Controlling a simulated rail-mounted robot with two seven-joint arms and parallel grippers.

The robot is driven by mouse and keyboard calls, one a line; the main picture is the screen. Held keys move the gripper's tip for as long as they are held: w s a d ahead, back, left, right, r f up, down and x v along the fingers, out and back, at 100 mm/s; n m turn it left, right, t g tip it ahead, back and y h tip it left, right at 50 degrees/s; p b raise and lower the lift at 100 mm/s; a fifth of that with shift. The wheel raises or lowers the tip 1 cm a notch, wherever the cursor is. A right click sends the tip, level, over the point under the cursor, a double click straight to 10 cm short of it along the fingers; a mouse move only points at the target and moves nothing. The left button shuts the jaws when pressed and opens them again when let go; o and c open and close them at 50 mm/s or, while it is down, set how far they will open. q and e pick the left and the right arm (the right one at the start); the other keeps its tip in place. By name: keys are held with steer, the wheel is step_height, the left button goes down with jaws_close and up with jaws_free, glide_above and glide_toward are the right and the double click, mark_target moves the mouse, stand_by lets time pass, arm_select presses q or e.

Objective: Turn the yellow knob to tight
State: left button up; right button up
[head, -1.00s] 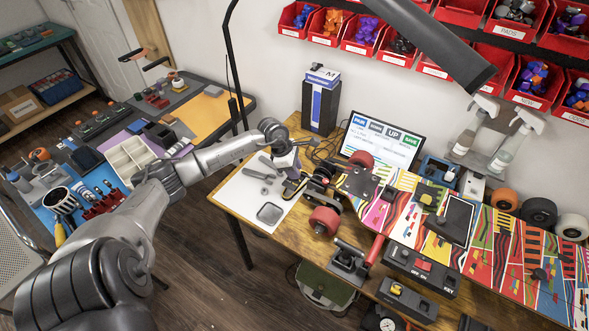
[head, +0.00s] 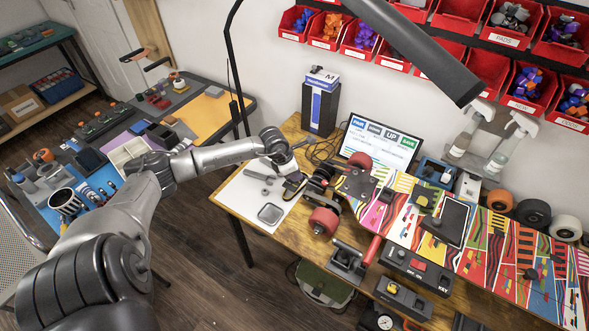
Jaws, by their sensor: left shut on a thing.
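A small yellow knob (head: 392,289) sits on a dark box at the front edge of the wooden bench. Another small yellow part (head: 424,201) sits on a dark block on the colourful skateboard deck (head: 487,237); I cannot tell which one is the task's knob. My left gripper (head: 293,182) points down at the left end of the bench, beside the skateboard truck and red wheel (head: 323,220). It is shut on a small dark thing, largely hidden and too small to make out. It is well apart from both yellow parts. My right gripper is not in view.
A switch box with a red button (head: 418,265) and a dark metal vise-like part (head: 348,261) line the bench front. A screen (head: 380,143) and spray bottles (head: 510,143) stand behind. A dark bar (head: 425,52) hangs overhead. A white mat (head: 240,196) holds small tools.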

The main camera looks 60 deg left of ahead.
arm_select(q)
steer(key=shift+n+y, duration=0.3)
steer(key=shift+n, duration=0.2)
steer(key=o, duration=0.9)
steer(key=p+v, duration=0.3)
steer(key=v, duration=1)
steer(key=shift+s+a+r+p, duration=0.1)
steer(key=shift+s+r+p, duration=0.05)
steer(key=shift+r+p, duration=0.25)
